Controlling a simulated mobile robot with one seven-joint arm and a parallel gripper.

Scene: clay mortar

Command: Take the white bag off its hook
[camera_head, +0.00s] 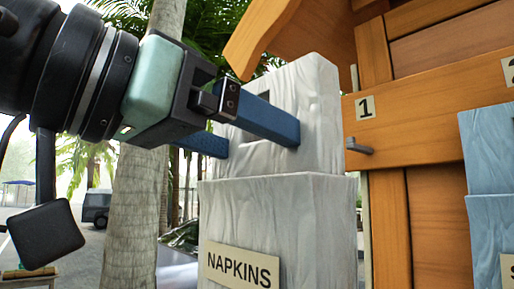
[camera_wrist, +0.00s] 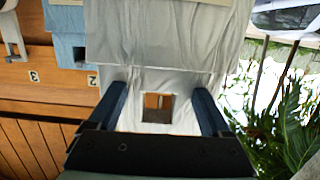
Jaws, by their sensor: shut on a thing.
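The white bag (camera_head: 285,215) hangs upright from my gripper and has a "NAPKINS" label on its front. My gripper (camera_head: 262,140) is shut on the bag's narrower top part, one blue finger on each side. The grey hook (camera_head: 360,147) under number 1 shows bare to the right of the bag, apart from it. In the wrist view the white bag (camera_wrist: 155,35) fills the upper middle, and my gripper (camera_wrist: 158,90) flanks its square hole. Wood shows through that hole, with no hook in it.
A wooden wall (camera_head: 440,115) with number plates stands at the right. A blue bag (camera_head: 490,150) hangs there, near the white bag's right; it also shows in the wrist view (camera_wrist: 68,45). A palm trunk (camera_head: 140,210) rises behind at the left.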

